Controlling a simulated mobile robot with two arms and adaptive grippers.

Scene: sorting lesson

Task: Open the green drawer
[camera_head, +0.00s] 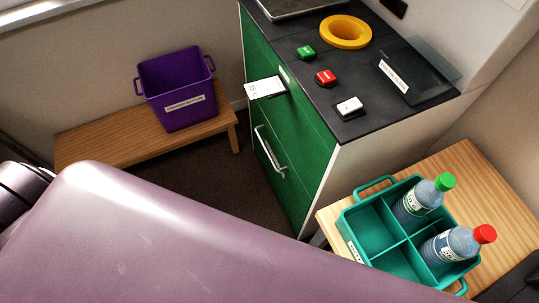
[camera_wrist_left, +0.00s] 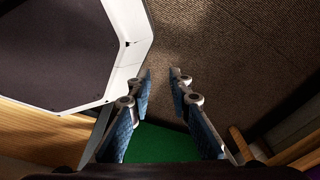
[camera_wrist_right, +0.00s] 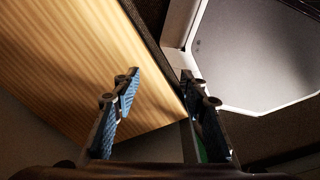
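The green cabinet (camera_head: 296,130) stands under a dark top in the head view. Its lower green drawer has a pale bar handle (camera_head: 268,150), and its front looks flush, with no open gap visible. A white printed card (camera_head: 265,87) juts from the upper front. Neither gripper shows in the head view. In the left wrist view my left gripper (camera_wrist_left: 163,82) is empty, its fingers apart over brown carpet. A green surface (camera_wrist_left: 160,145) shows between and below its fingers. In the right wrist view my right gripper (camera_wrist_right: 160,82) is open and empty, near a wooden surface.
A teal caddy (camera_head: 375,236) with two bottles stands on a wooden table (camera_head: 468,170). A purple bin (camera_head: 180,92) sits on a bench (camera_head: 95,142).

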